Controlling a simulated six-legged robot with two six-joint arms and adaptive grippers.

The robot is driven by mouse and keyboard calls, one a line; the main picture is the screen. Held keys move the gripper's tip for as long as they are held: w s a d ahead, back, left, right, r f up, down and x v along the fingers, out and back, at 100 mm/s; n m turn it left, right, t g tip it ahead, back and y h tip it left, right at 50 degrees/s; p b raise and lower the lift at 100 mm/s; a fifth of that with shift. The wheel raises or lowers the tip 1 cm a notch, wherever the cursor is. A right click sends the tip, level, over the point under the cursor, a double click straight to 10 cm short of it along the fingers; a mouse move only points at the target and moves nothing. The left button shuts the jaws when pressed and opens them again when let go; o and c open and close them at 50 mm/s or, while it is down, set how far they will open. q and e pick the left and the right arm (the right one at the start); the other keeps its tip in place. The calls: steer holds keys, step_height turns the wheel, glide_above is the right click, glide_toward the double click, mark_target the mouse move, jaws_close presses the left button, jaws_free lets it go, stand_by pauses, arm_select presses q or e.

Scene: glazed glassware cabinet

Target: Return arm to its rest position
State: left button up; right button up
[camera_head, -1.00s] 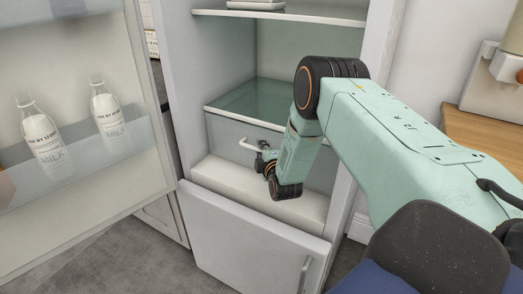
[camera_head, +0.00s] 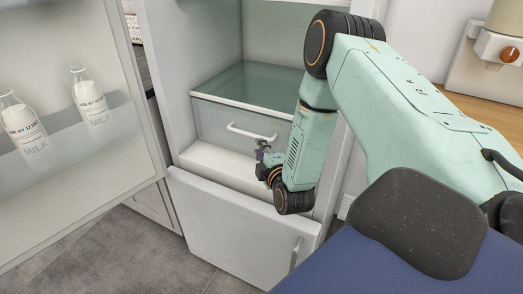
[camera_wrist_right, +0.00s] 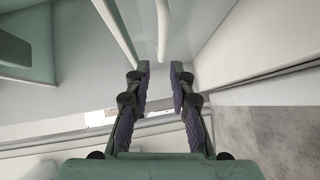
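My right arm (camera_head: 395,100) comes in from the right in the head view and bends down in front of the open fridge. My right gripper (camera_head: 262,148) is small there, beside the right end of the drawer handle. In the right wrist view the gripper (camera_wrist_right: 160,70) shows two dark fingers with a clear gap between them. Nothing is held between the fingers. The white drawer handle (camera_wrist_right: 162,30) lies beyond the fingertips. My left gripper is not in either view.
The fridge drawer (camera_head: 225,125) is shut beneath a glass shelf (camera_head: 255,82). The open fridge door (camera_head: 60,190) on the left holds two milk bottles (camera_head: 25,130). A lower door (camera_head: 240,230) stands below. Grey floor (camera_head: 130,250) is free at the lower left. A wooden counter (camera_head: 490,115) is at the right.

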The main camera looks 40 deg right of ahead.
steer(key=shift+s, duration=0.1)
stand_by(0.6)
steer(key=s+a+f+m+g+y, duration=0.5)
steer(key=s+a+f+m+g, duration=0.3)
steer(key=s+a+f+m, duration=0.4)
steer(key=s+a+f+g, duration=0.1)
steer(key=s+a+g, duration=0.1)
steer(key=s, duration=0.5)
steer(key=s+a+f+g, duration=0.2)
steer(key=s+a, duration=0.1)
steer(key=s, duration=0.5)
steer(key=s+a+f+g+y, duration=0.1)
steer(key=s+a+g, duration=0.2)
steer(key=s, duration=0.4)
steer(key=shift+s+a+f, duration=0.15)
steer(key=shift+f, duration=0.1)
steer(key=shift+m, duration=0.3)
